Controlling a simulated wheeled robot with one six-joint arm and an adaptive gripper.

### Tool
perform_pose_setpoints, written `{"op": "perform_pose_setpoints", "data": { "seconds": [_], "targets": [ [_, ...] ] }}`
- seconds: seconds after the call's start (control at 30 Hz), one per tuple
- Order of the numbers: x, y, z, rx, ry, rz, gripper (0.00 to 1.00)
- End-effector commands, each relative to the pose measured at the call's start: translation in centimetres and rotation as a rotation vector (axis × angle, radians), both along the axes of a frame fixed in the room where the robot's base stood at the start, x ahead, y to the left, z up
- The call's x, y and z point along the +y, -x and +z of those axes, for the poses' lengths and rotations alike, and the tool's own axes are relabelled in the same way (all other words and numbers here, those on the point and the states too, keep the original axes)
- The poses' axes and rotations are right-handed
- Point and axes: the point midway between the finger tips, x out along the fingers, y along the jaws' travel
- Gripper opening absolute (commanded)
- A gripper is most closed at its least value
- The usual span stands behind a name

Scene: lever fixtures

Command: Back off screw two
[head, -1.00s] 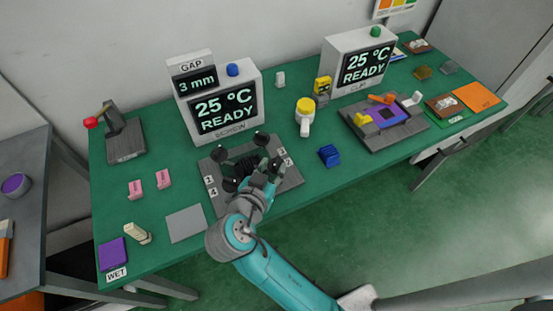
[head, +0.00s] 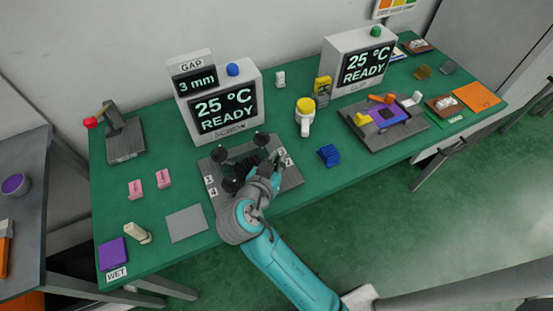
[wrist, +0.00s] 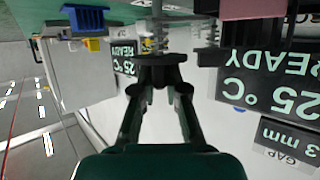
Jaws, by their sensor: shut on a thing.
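The screw fixture (head: 290,181) is a grey plate with dark round knobs and numbered labels 1 to 4. Label two (head: 284,161) is at its right edge, next to my gripper (head: 273,168). In the wrist view, my gripper (wrist: 160,85) is shut on a dark knob (wrist: 160,60), with a spring around the post beyond it. From its place near label two I take this knob for screw two; the fingers mostly hide it in the head view.
Behind the fixture, a display (head: 224,108) reads 25 °C READY, with a GAP sign (head: 194,79) showing 3 mm. A blue block (head: 329,155) and a yellow-topped white bottle (head: 305,117) stand to the right. A grey square (head: 187,223) lies at the left front.

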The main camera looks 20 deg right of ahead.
Motion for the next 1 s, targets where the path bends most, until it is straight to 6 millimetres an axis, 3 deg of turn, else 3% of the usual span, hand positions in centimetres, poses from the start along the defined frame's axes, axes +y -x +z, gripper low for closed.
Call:
{"op": "perform_pose_setpoints", "data": {
  "seconds": [0.37,1.0],
  "targets": [
    [-0.11,0.10,-0.03,0.000,0.000,0.077,0.00],
    [-0.26,0.07,0.04,-0.002,-0.001,0.564,0.00]
  ]
}}
